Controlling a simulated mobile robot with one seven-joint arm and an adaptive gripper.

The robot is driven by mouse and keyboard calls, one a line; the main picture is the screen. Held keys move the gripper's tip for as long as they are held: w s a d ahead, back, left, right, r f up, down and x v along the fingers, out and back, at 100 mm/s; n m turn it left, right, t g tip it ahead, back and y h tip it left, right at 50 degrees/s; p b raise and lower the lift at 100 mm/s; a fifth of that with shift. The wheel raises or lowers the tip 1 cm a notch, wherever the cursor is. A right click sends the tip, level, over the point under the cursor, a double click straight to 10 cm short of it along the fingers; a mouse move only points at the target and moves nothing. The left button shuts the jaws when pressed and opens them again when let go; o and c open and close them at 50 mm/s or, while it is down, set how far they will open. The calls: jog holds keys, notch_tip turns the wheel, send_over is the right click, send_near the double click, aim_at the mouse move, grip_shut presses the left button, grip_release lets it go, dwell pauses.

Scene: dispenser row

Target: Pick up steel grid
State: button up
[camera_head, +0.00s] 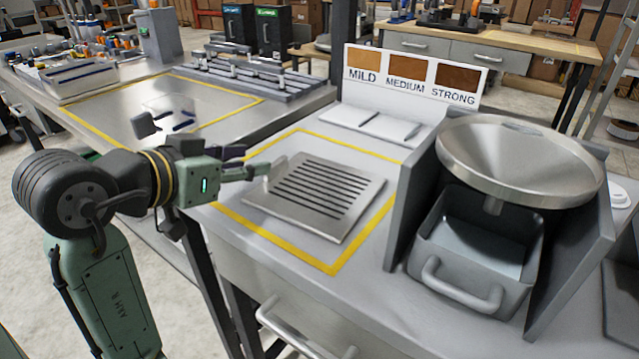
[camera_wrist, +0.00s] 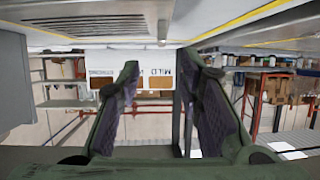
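The steel grid (camera_head: 315,197) is a flat, slotted metal plate lying inside a yellow-outlined square on the grey counter. A small upright tab shows at its left edge. In the wrist view, which is upside down, the grid (camera_wrist: 90,28) shows at the top left. My gripper (camera_head: 262,172) reaches in from the left, with its fingertips beside the grid's left edge and tab. Whether they touch is unclear in the head view. In the wrist view my gripper (camera_wrist: 165,80) has its two fingers spread apart, with nothing seen between them.
A steel funnel bowl (camera_head: 520,160) stands over a grey drawer bin (camera_head: 475,250) to the right. A MILD/MEDIUM/STRONG sign (camera_head: 415,77) stands behind the grid. Another table (camera_head: 110,110) with boxes and tools is at the left, past a gap.

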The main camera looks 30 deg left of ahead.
aim_at(281, 158)
jog(key=p+x, duration=0.1)
jog(key=x, duration=0.8)
jog(key=shift+w+a, duration=0.15)
jog(key=shift+c, duration=0.2)
grip_shut()
jog(key=shift+r, duration=0.1)
